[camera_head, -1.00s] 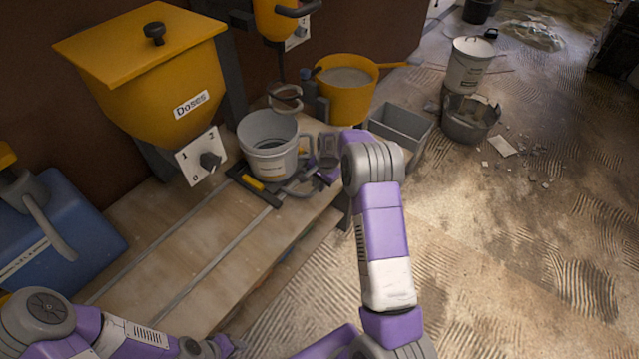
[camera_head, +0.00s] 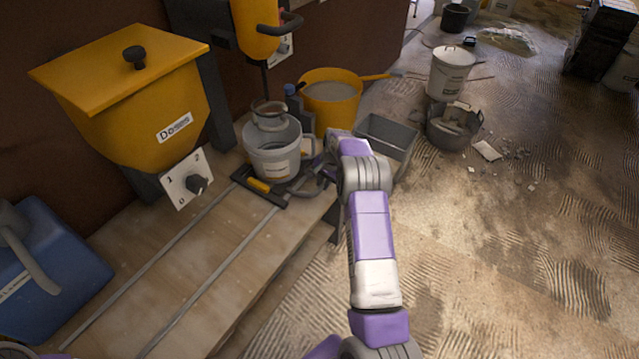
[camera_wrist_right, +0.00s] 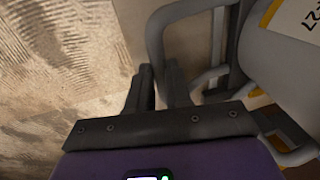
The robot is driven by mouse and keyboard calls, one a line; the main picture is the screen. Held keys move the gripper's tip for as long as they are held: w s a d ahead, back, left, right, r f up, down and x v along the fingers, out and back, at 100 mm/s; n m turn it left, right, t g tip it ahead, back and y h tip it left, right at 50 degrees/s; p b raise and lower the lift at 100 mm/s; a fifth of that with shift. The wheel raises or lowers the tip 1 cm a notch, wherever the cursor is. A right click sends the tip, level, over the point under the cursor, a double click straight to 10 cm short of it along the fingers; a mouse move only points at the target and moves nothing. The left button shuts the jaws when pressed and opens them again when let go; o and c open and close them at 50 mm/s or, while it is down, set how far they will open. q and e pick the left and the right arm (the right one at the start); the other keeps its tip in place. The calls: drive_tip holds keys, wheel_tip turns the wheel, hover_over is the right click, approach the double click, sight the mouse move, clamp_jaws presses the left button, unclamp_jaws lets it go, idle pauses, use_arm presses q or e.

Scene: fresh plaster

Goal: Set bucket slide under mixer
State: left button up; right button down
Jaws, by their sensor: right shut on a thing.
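A grey bucket (camera_head: 272,152) with a white label stands upright on the slide (camera_head: 262,188), a dark carriage with a yellow strip on two rails. The yellow mixer (camera_head: 257,32) hangs above, and its ring-shaped paddle (camera_head: 268,113) overlaps the bucket's mouth; I cannot tell how deep it reaches. My right gripper (camera_head: 320,176) is at the slide's right side, beside the bucket, partly hidden by its own wrist. In the right wrist view its fingers (camera_wrist_right: 157,84) are shut on the slide's grey handle (camera_wrist_right: 156,32), next to the bucket (camera_wrist_right: 286,65). My left gripper is out of view.
A yellow hopper (camera_head: 130,90) with a dial (camera_head: 187,180) stands over the rails, left of the bucket. A yellow tub (camera_head: 331,105) and a grey bin (camera_head: 390,135) are right of it. A blue container (camera_head: 60,270) is at left. The wooden bench (camera_head: 215,270) is clear in front.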

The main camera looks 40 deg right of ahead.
drive_tip(key=c, duration=1.1)
unclamp_jaws()
drive_tip(key=shift+d, duration=0.25)
drive_tip(key=shift+o, duration=0.2)
drive_tip(key=shift+r, duration=0.1)
wheel_tip(320, 180, up, 7)
drive_tip(key=s+p, duration=0.1)
drive_tip(key=p, duration=0.1)
drive_tip(key=shift+s+d+r, duration=0.15)
drive_tip(key=shift+s+d, duration=0.05)
